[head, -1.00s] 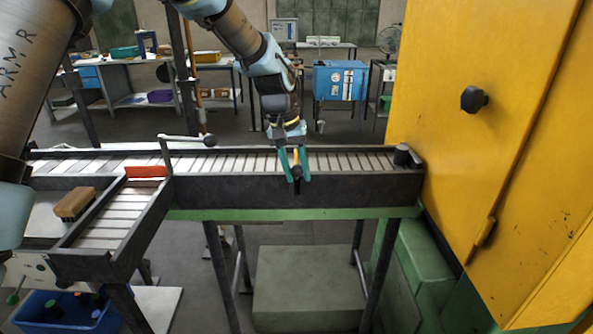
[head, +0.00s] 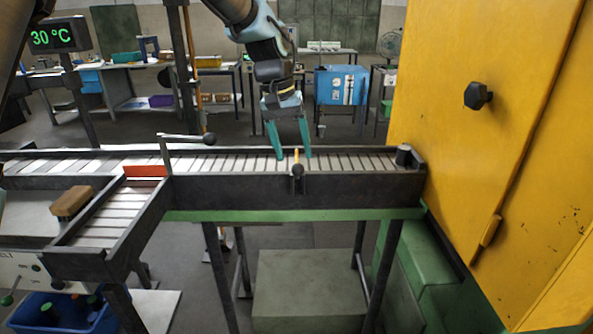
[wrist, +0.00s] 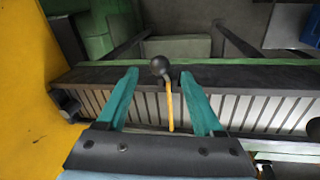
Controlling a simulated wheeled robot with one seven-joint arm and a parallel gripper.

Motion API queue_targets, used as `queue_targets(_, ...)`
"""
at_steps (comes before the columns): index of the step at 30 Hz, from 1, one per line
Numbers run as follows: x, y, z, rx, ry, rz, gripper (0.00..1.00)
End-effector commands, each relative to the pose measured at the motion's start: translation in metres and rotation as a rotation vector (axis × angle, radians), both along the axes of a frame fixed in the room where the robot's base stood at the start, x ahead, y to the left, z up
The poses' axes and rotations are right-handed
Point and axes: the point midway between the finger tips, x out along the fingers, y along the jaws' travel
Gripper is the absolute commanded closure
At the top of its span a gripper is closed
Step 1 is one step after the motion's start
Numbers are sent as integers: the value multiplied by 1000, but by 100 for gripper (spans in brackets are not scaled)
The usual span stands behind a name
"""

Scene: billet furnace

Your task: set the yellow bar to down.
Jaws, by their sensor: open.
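The yellow bar (head: 296,157) is short and ends in a dark round knob (head: 297,171) at the front side wall of the roller conveyor. In the wrist view the yellow bar (wrist: 170,108) runs between my fingers, with its knob near the fingertips. From the head its exact tilt is hard to tell. My gripper (head: 294,156) is open, its two teal fingers spread on either side of the bar and apart from it. Nothing is held.
The roller conveyor (head: 345,187) crosses the view, with a side branch at left carrying an orange flap (head: 146,171). A grey lever with a ball (head: 190,137) stands beside it. The yellow furnace wall (head: 440,130) closes off the right.

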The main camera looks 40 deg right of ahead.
Motion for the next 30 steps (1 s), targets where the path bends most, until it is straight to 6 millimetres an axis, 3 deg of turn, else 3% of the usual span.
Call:
queue_targets(6,5,5,34,-4,-2,1,31)
queue_targets(10,6,7,45,-2,0,0,31)
queue_targets(30,9,10,48,0,-2,6,31)
